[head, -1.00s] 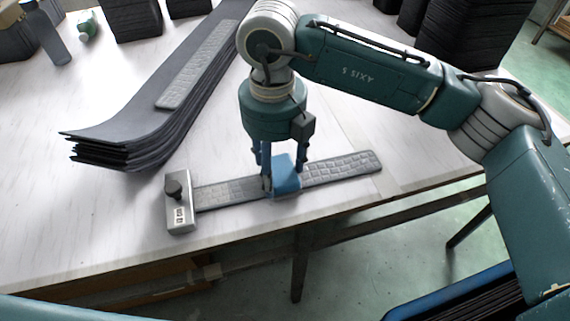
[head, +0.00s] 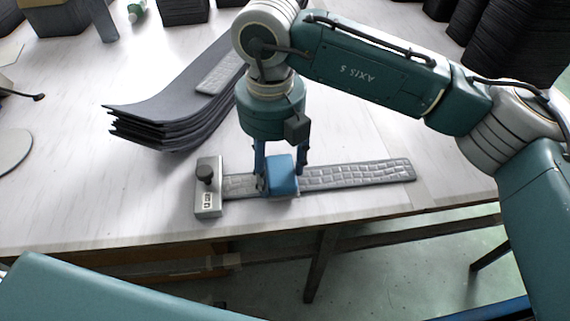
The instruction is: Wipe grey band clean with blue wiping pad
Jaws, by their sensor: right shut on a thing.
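The grey band (head: 358,174) lies flat across the white table near its front edge, with a raised block pattern. Its left end sits in a metal clamp (head: 208,188) with a dark knob. My right gripper (head: 280,180) points down and is shut on the blue wiping pad (head: 283,176). The pad is on the band, left of its middle, and hides the part beneath; I cannot tell how firmly it touches. My left gripper is out of view.
A stack of dark curved panels (head: 165,125) lies behind the clamp, with another grey strip (head: 222,72) on top. Dark stacks (head: 480,40) stand at the back right. A green bottle (head: 137,10) is at the back left. The table's front edge is close to the band.

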